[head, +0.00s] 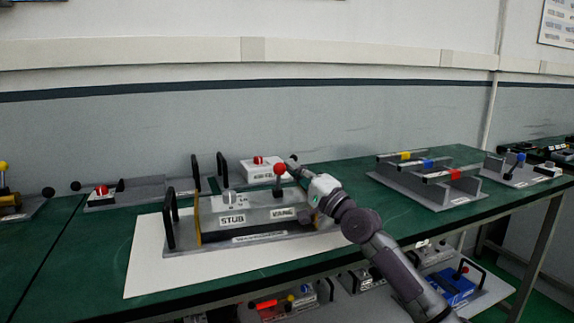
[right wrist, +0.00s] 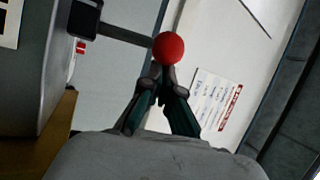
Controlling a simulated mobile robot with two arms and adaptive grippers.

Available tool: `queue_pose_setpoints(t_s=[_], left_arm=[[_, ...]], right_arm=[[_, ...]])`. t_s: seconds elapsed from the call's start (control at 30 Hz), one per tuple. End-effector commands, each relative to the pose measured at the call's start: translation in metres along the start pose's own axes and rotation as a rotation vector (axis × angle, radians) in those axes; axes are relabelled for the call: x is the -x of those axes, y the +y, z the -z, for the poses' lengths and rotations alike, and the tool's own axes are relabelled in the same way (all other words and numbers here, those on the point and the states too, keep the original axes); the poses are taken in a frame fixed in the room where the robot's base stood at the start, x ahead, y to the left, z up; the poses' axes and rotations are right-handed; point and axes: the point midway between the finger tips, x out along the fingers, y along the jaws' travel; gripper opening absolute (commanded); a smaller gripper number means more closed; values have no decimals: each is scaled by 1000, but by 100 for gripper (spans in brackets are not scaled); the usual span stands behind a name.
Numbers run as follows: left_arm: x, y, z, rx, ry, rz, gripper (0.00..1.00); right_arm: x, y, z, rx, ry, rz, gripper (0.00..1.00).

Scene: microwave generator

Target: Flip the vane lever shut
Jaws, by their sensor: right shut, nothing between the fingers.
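The vane lever (head: 279,169) has a red ball on top and stands up from the grey unit (head: 208,238), beside its "VANE" label (head: 282,213). A "STUB" label (head: 232,220) and a pale knob sit to its left. My right gripper (head: 292,162) is shut and empty, reaching in from the right close to the red ball. In the right wrist view the red ball (right wrist: 168,47) is just beyond the fingertips (right wrist: 161,82), and its dark stem runs left to a black hub. I cannot tell whether they touch. My left gripper is not in view.
Black handles (head: 170,220) rise from the unit's left end and back. A white box with a red knob (head: 258,160) stands behind. A rack with coloured bars (head: 430,185) is on the green bench to the right. A white sheet (head: 150,262) lies under the unit.

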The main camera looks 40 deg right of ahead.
Motion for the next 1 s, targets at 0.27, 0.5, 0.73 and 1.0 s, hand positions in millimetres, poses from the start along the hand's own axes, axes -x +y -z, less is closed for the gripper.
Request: queue_pose_setpoints(t_s=[0.27, 0.5, 0.73, 1.0], left_arm=[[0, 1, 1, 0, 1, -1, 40], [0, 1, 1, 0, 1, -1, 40], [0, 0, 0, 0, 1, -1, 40], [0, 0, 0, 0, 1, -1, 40]], right_arm=[[1, 1, -1, -1, -2, -1, 0], [26, 2, -1, 2, -3, -5, 0], [62, 3, -1, -1, -2, -6, 0], [104, 1, 0, -6, 2, 0, 0]])
